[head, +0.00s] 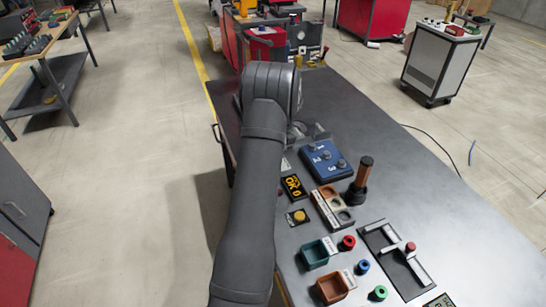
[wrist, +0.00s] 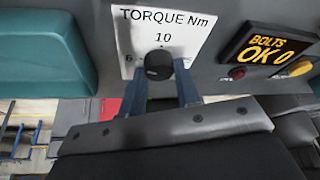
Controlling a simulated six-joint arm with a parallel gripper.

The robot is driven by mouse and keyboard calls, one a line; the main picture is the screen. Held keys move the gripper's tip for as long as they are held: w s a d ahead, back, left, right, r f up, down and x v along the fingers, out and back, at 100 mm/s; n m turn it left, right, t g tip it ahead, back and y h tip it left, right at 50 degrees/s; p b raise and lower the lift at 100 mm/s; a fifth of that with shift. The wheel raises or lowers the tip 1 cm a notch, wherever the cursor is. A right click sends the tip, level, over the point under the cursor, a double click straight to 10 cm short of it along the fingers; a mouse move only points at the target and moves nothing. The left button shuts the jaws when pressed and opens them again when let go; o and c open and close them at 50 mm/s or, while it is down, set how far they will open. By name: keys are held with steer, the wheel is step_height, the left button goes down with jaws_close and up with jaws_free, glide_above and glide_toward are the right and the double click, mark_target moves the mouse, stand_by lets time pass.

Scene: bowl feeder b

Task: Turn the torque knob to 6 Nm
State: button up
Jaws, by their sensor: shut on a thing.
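The black torque knob (wrist: 158,65) sits on a white dial plate (wrist: 165,24) in the wrist view. The plate reads "TORQUE Nm", with 10 above the knob and a partly covered mark like a 6 at its left. My gripper (wrist: 160,76) is shut on the knob, one blue finger on each side. I cannot make out a pointer on the knob, so its setting cannot be told. In the head view my arm hides the gripper and the knob.
A "BOLTS OK 0" display (wrist: 275,50) is right of the dial, with a red button (wrist: 237,72) and a yellow button (wrist: 300,67) below. In the head view, a blue block (head: 326,160), teal tray (head: 315,252) and brown tray (head: 332,287) stand right of my arm.

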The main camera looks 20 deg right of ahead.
steer(key=shift+w+n+g+h, duration=0.1)
steer(key=shift+n+g+h, duration=0.2)
steer(key=shift+n, duration=0.8)
steer(key=shift+n+g+h, duration=0.2)
steer(key=shift+n+g, duration=0.2)
steer(key=shift+n, duration=0.7)
steer(key=o, duration=1)
steer(key=shift+c, duration=0.2)
steer(key=v, duration=1.7)
steer(key=shift+r, duration=0.2)
steer(key=shift+w, duration=0.1)
steer(key=x, duration=1.7)
steer(key=shift+f, duration=0.2)
